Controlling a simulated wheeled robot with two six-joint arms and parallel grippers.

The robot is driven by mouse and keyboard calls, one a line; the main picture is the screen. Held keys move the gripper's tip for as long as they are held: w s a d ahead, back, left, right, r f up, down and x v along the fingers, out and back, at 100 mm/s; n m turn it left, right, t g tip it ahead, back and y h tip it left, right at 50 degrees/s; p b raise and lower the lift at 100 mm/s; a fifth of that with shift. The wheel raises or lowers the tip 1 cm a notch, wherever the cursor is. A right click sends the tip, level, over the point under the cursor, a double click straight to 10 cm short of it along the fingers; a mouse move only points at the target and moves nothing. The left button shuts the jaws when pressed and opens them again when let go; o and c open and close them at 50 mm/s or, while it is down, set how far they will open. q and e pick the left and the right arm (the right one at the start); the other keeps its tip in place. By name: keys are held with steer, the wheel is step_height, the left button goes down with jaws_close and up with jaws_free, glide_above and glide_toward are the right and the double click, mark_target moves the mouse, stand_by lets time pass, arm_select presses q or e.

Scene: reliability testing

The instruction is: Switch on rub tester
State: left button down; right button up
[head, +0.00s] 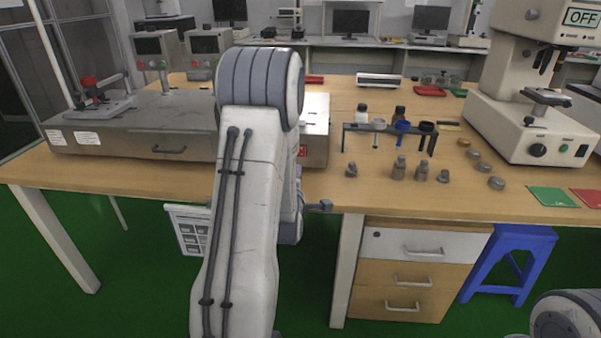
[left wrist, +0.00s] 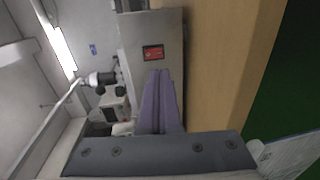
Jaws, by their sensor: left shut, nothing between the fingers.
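No label I can read names the rub tester. A cream machine (head: 545,100) stands at the right of the table, with an "OFF" display (head: 583,17) on top and a black knob and small buttons low on its front. A long grey metal box (head: 120,135) lies on the left part of the table, with a red label near its right end. The label (left wrist: 153,52) also shows in the left wrist view. My left gripper (head: 325,205) is shut and empty near the table's front edge; its fingers (left wrist: 158,100) show closed together. My right gripper is out of view.
A dark rack (head: 390,128) with small cups and several metal weights (head: 398,168) stand mid-table. Green (head: 552,196) and red pads lie at the right front. Drawers (head: 410,272) and a blue stool (head: 508,262) are below. My left arm hides part of the box.

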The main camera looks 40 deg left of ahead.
mark_target(302, 156)
arm_select(q)
steer(key=x, duration=0.9)
steer(key=shift+f+b, duration=0.2)
steer(key=shift+b, duration=0.1)
steer(key=b, duration=0.2)
steer(key=t+b, duration=0.1)
steer(key=b, duration=0.2)
steer(key=shift+w+a+f+y, duration=0.15)
steer(key=shift+w+a+y, duration=0.05)
steer(key=shift+w+y, duration=0.2)
